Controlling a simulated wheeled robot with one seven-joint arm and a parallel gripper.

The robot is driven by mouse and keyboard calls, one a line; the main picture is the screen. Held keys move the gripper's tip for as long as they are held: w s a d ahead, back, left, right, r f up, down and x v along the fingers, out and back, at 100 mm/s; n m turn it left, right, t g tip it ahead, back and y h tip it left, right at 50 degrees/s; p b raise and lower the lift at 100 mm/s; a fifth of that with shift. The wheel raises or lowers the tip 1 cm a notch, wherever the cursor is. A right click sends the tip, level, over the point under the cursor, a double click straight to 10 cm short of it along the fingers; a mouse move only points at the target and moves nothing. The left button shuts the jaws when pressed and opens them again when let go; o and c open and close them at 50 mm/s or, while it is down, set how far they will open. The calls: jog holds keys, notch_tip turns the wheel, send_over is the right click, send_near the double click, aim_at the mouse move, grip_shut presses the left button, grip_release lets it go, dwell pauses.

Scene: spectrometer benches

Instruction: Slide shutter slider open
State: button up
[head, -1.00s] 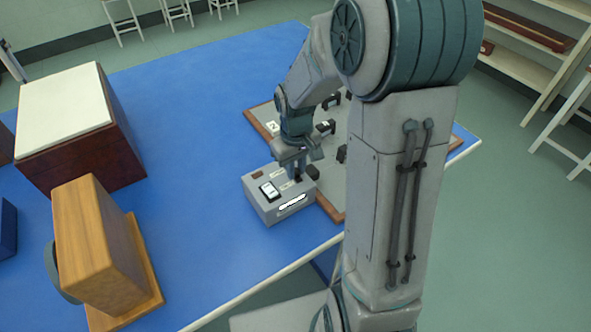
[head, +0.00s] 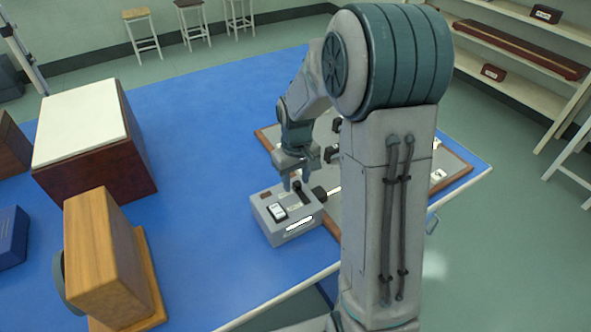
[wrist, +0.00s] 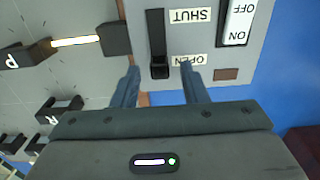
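The shutter slider's black knob (wrist: 160,71) sits in a dark slot (wrist: 155,30) at the end beside the OPEN label (wrist: 187,60). The SHUT label (wrist: 190,15) is by the other end. The slot is on top of a grey lamp box (head: 285,228), with a white ON/OFF switch (head: 277,212). The knob shows in the head view too (head: 297,188). My gripper (head: 291,182) is over the box, pointing down. In the wrist view its fingers (wrist: 160,68) are apart, one each side of the knob, with gaps; I cannot tell its exact height above it.
A bright bar of light (wrist: 75,41) lies beyond the box's black nozzle (wrist: 116,38). A grey board (head: 455,165) with black mounts is behind my arm. A wooden block (head: 100,255) and a white-topped dark box (head: 80,125) stand left. Blue table is free between.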

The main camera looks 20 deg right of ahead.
aim_at(296, 182)
notch_tip(296, 182, up, 14)
jog(key=shift+f, duration=0.15)
dwell(0.6)
jog(key=s+a+f+m+t, duration=0.1)
jog(key=s+a+m+t, duration=0.1)
jog(key=s, duration=1.7)
jog(key=shift+a+m+t, duration=0.15)
jog(key=shift+m+t, duration=0.25)
jog(key=shift+t, duration=0.1)
